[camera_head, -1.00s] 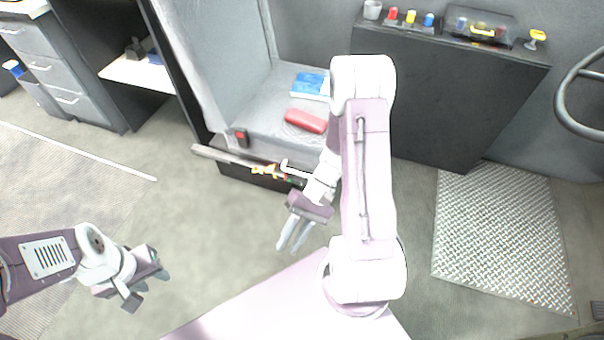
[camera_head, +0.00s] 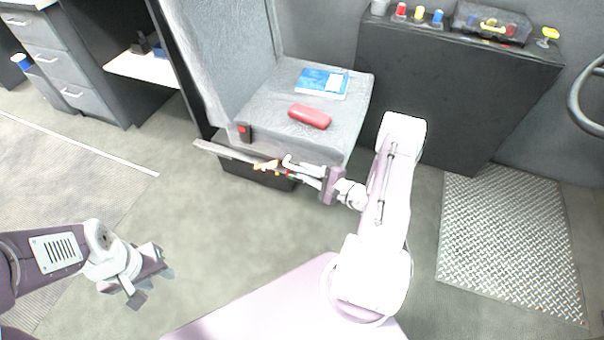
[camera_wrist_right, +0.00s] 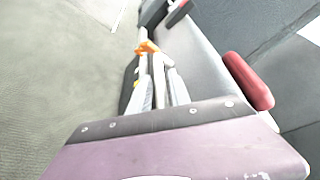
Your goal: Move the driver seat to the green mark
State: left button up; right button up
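The driver seat (camera_head: 258,110) is grey, with a cushion and tall backrest, on a dark base in the upper middle of the head view. A rail (camera_head: 225,152) runs along its front lower edge, with an orange-yellow marker (camera_head: 266,165) that also shows in the wrist view (camera_wrist_right: 147,47). A pale lever (camera_head: 300,166) sits at the rail. My right gripper (camera_head: 308,175) is at this lever; in the wrist view its fingers (camera_wrist_right: 162,90) look apart, with a pale bar between them. Contact is unclear. My left gripper (camera_head: 152,286) is open and empty over the floor. I cannot make out the green mark.
A blue book (camera_head: 322,82) and a red case (camera_head: 309,116) lie on the cushion. A dark cabinet (camera_head: 450,90) with small items stands right of the seat; a steering wheel (camera_head: 588,100) is at the right edge. Drawers (camera_head: 62,66) stand at left. The floor before the seat is clear.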

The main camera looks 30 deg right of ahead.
jog(key=shift+x, duration=1.1)
jog(key=shift+r, duration=0.1)
grip_shut()
dwell(0.5)
